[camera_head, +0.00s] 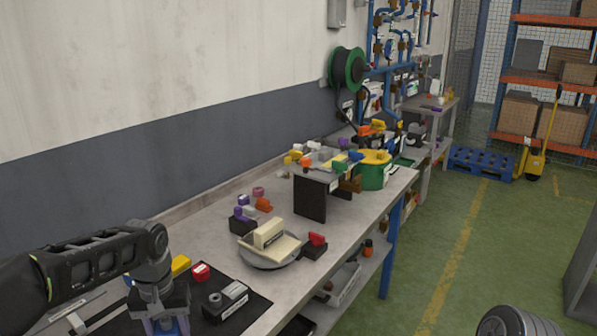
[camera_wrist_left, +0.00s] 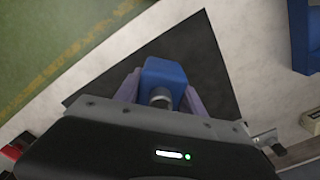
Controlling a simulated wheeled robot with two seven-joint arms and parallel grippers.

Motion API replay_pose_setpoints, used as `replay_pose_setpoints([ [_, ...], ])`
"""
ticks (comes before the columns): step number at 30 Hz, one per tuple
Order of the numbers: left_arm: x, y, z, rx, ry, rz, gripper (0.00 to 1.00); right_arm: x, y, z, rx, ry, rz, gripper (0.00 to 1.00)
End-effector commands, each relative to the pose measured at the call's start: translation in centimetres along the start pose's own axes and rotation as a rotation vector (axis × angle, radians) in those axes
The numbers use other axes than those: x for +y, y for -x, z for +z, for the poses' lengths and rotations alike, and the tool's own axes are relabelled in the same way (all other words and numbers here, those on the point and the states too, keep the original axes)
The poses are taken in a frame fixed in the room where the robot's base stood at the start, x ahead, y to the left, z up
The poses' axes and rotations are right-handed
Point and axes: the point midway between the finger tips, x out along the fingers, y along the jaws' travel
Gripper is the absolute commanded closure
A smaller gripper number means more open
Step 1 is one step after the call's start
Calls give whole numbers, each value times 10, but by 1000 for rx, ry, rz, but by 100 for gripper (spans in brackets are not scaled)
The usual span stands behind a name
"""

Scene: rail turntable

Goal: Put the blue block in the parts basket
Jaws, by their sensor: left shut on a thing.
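The blue block (camera_wrist_left: 165,76) is between the fingers of my left gripper (camera_wrist_left: 160,92) in the left wrist view, above a dark mat on the bench. The gripper is shut on it. In the head view my left gripper (camera_head: 166,326) is at the bottom edge over the dark mat, its fingertips cut off, with a little blue showing between the fingers. A round green and yellow container (camera_head: 373,176) stands at the bench's far end; I cannot tell if it is the parts basket. My right gripper is not in view.
A round turntable (camera_head: 270,256) with a cream block stands mid-bench. A black label holder (camera_head: 227,302) and a red piece (camera_head: 200,272) are right of my gripper. A dark upright panel (camera_head: 310,199) stands before the green container. A blue object (camera_wrist_left: 304,36) shows at the wrist view's right edge.

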Motion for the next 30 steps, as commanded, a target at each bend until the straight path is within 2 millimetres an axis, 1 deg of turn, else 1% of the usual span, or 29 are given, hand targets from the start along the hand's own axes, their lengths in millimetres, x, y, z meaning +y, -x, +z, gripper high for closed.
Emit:
replay_pose_setpoints([
  [1, 17, -10, -4, -3, -55, 1, 100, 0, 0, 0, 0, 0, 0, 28],
  [3, 37, -21, -7, -3, -112, 1, 100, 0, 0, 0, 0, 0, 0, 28],
  [6, 60, -35, -6, -2, -162, 0, 100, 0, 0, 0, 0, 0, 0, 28],
  [9, 74, -42, -2, 0, -189, 0, 100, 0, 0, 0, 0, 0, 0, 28],
  [13, 79, -44, -1, 2, -199, 0, 100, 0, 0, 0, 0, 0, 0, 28],
  [25, 78, -44, -1, 1, -196, 0, 100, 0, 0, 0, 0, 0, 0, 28],
  [30, 74, -44, -4, 3, -187, 0, 100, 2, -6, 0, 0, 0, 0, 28],
])
